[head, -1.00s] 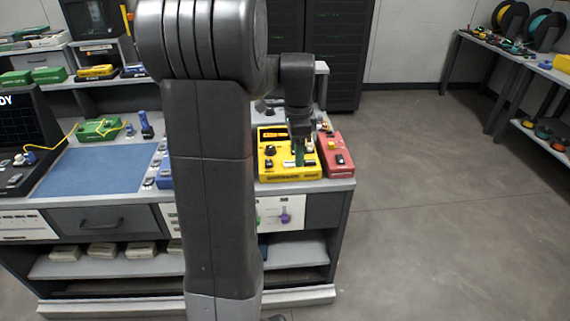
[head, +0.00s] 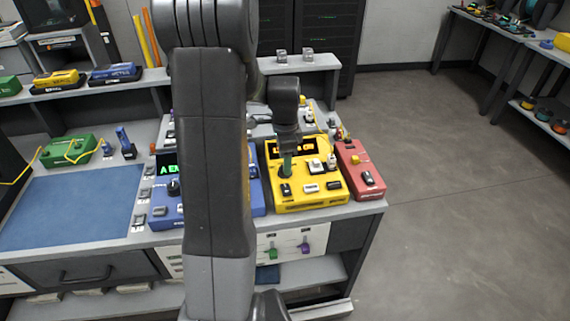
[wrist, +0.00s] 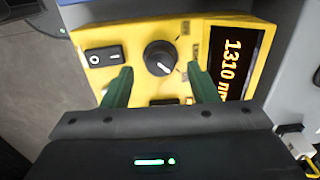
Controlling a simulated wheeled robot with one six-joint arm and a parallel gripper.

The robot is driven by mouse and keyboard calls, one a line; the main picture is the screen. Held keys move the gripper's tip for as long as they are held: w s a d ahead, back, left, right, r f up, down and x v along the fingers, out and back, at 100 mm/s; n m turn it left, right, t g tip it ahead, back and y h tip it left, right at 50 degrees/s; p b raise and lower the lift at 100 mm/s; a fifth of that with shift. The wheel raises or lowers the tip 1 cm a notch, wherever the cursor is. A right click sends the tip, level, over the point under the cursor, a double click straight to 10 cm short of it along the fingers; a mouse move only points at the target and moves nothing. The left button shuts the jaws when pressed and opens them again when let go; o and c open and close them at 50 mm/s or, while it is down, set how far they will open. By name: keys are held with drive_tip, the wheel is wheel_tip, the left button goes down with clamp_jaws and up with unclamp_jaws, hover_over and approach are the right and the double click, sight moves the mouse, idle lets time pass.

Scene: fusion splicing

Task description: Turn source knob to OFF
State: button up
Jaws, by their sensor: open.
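The yellow source box (head: 310,204) stands on the bench with an orange-lit display. In the wrist view, the yellow box (wrist: 90,28) has a display (wrist: 232,62) reading 1310 and a round black knob (wrist: 160,58) with a white pointer line slanting toward lower right. Small printed labels lie on the display side of the knob. My gripper (wrist: 159,70) is open, its two green fingers on either side of the knob with a gap to each. In the head view my gripper (head: 287,168) is over the left part of the box and hides the knob.
A black rocker switch (wrist: 105,56) sits beside the knob. A red box (head: 360,172) stands close on the right of the yellow one, and a blue box (head: 166,205) on the left, partly behind my arm. A blue mat (head: 70,215) lies further left.

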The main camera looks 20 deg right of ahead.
drive_tip(key=shift+f, duration=1.25)
drive_tip(key=c, duration=1)
